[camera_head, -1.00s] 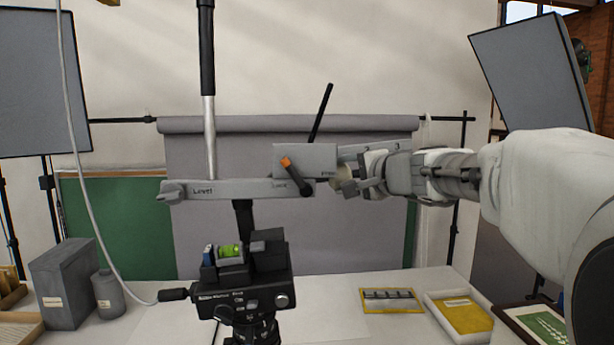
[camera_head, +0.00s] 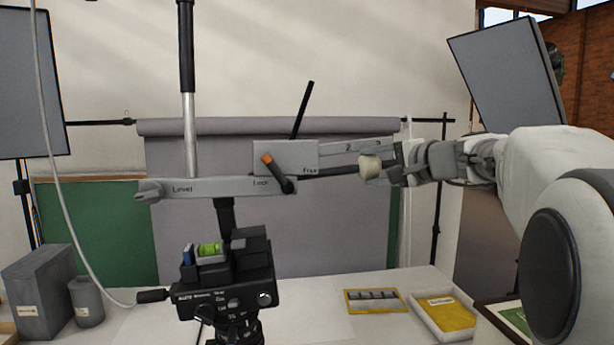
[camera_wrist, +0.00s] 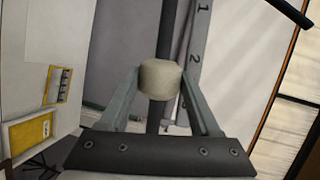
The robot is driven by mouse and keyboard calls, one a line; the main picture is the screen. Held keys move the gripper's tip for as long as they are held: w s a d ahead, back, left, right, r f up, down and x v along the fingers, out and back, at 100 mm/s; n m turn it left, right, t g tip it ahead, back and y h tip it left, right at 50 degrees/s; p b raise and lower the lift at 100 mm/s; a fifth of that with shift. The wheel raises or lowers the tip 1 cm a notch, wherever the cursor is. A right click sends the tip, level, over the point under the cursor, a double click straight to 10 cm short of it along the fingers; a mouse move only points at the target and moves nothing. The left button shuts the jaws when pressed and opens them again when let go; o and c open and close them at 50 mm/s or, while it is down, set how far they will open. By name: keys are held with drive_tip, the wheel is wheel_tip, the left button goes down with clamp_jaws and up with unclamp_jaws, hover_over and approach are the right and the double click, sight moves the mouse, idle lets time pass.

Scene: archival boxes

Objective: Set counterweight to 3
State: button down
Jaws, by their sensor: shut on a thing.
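The cream cylindrical counterweight (camera_head: 370,166) sits around a dark rod (camera_head: 330,171) beside the numbered grey scale bar (camera_head: 362,148). In the head view it appears below the stretch between 2 and 3, closer to 3. My gripper (camera_head: 384,168) comes from the right and is shut on the counterweight. The orange-tipped lever (camera_head: 277,173) stands tilted between the words Lock and Free.
A black tripod head (camera_head: 225,292) with a green bubble level stands below the arm assembly. A pole (camera_head: 189,110) rises at left. A yellow-framed tray (camera_head: 374,301) and a box with a yellow item (camera_head: 443,313) lie on the white table. Grey containers (camera_head: 40,293) stand at left.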

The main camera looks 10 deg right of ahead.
sight(390, 164)
drive_tip(key=d, duration=0.4)
drive_tip(key=shift+d+r, duration=0.1)
drive_tip(key=shift+r, duration=0.2)
drive_tip(key=shift+c, duration=0.5)
unclamp_jaws()
drive_tip(key=shift+s, duration=0.1)
drive_tip(key=b+v, duration=0.2)
drive_tip(key=v, duration=1.5)
drive_tip(key=shift+s+f, duration=0.1)
